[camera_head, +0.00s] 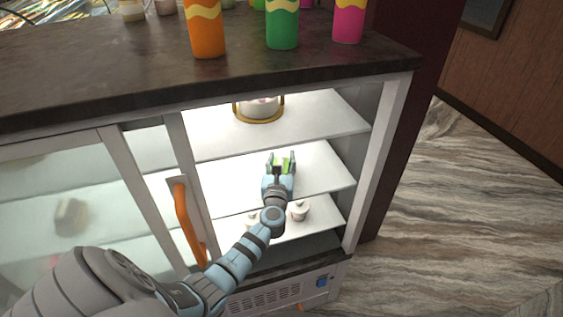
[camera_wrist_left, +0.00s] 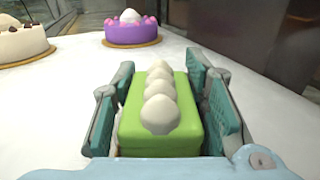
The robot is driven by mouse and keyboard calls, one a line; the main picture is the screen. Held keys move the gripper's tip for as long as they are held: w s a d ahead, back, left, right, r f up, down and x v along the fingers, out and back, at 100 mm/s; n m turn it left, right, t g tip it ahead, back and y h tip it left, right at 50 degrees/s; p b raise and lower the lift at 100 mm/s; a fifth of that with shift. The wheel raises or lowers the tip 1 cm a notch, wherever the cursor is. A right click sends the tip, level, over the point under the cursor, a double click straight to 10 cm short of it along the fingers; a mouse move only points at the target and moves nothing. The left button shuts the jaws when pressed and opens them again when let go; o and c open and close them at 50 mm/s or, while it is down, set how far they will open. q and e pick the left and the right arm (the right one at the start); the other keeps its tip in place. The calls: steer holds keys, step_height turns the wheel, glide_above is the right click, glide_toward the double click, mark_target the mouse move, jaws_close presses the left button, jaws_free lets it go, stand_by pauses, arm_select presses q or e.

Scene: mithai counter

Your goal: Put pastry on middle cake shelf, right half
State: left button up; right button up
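The pastry is a green block with a row of white cream dollops, seen close up in the left wrist view (camera_wrist_left: 160,120). It shows small in the head view (camera_head: 281,163). My left gripper (camera_head: 281,160) reaches into the lit cabinet at the middle shelf (camera_head: 325,170), on its right part. Its teal finger pads stand on both sides of the pastry and appear to press its sides. Whether the pastry's underside touches the shelf cannot be told. My right gripper is not in view.
A purple cake (camera_wrist_left: 130,32) and a cream cake (camera_wrist_left: 22,42) stand farther back on the white surface. The orange-handled door (camera_head: 187,220) borders the opening. The shelf's right side looks clear.

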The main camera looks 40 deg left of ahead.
arm_select(q)
steer(key=o, duration=0.3)
steer(key=shift+o, duration=0.2)
steer(key=shift+r, duration=0.1)
steer(key=shift+s+d+r, duration=0.1)
steer(key=shift+s, duration=0.05)
steer(key=p+v, duration=0.2)
steer(key=v, duration=0.9)
steer(key=shift+s+d, duration=0.15)
steer(key=shift+s, duration=0.2)
